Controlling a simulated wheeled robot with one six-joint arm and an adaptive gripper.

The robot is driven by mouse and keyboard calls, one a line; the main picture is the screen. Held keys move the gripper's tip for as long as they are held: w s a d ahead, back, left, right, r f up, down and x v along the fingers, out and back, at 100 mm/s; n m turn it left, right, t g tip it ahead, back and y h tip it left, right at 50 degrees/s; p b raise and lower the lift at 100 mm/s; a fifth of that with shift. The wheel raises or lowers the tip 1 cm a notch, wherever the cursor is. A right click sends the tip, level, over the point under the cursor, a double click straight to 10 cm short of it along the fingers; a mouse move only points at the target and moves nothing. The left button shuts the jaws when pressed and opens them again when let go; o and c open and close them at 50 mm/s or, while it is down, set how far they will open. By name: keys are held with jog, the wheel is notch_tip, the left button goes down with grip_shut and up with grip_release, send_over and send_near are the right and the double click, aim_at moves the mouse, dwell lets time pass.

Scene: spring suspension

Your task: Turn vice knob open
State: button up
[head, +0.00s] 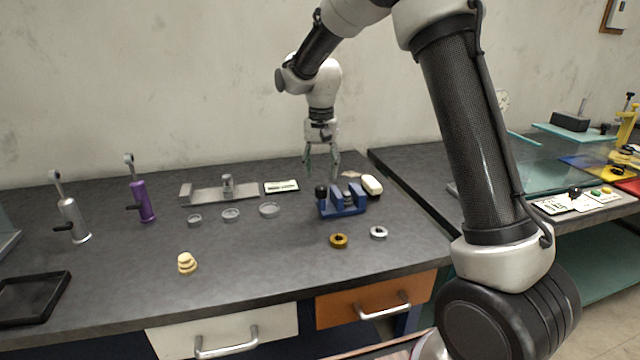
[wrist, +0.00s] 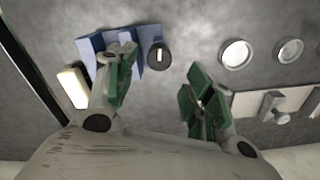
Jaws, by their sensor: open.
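The blue vice (head: 346,205) stands on the dark bench top near its right end. Its dark round knob (head: 321,191) is at the vice's left end. In the wrist view the vice (wrist: 92,45) is partly hidden behind one finger, and the knob (wrist: 159,54) shows between the two fingers, a little beyond their tips. My gripper (head: 322,172) is open and empty, pointing down above and behind the vice. In the wrist view its green-padded fingers (wrist: 157,75) are wide apart and do not appear to touch the knob.
A cream block (head: 372,185) lies close behind the vice's right end. Gold (head: 339,241) and silver (head: 378,232) rings lie in front. Metal rings (head: 269,209) and a grey fixture (head: 222,194) are to the left.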

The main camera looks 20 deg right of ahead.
aim_at(321, 187)
notch_tip(321, 187, down, 5)
jog(key=shift+r, duration=0.1)
jog(key=c, duration=1)
